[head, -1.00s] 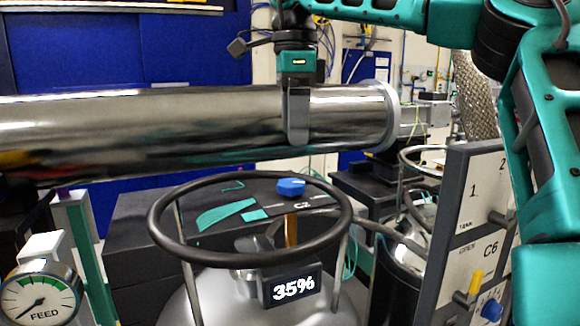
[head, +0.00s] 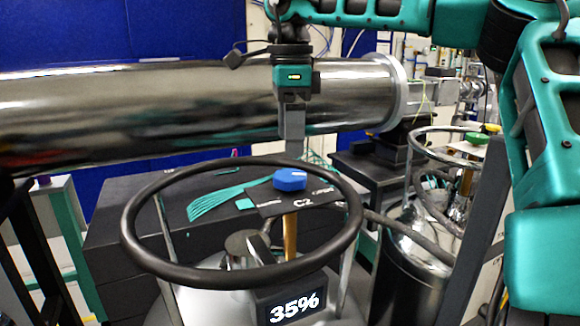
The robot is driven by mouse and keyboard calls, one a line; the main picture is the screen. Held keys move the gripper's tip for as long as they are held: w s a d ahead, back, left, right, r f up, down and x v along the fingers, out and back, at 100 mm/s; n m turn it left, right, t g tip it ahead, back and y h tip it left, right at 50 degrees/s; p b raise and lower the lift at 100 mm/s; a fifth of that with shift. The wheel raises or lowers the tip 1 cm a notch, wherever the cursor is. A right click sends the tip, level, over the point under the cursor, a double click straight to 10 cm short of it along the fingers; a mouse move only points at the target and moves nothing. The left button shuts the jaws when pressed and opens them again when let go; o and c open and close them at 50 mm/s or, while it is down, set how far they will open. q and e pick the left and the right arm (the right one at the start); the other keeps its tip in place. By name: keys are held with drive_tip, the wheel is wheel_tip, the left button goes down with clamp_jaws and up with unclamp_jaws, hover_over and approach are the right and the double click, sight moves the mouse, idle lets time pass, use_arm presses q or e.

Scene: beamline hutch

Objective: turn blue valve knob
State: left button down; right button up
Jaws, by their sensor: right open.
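The blue valve knob (head: 290,179) sits on a brass stem above the C2 plate, inside the black ring of a silver tank. My left gripper is not in view.
The black ring (head: 132,240) surrounds the knob. A large shiny horizontal pipe (head: 140,110) runs behind my right gripper. A second tank (head: 415,240) with a green knob (head: 477,138) stands at right. Black boxes (head: 120,230) stand behind the ring.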

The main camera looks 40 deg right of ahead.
sight(290, 174)
wheel_tip(290, 174, down, 7)
drive_tip(key=shift+r, duration=0.2)
drive_tip(key=c, duration=1.1)
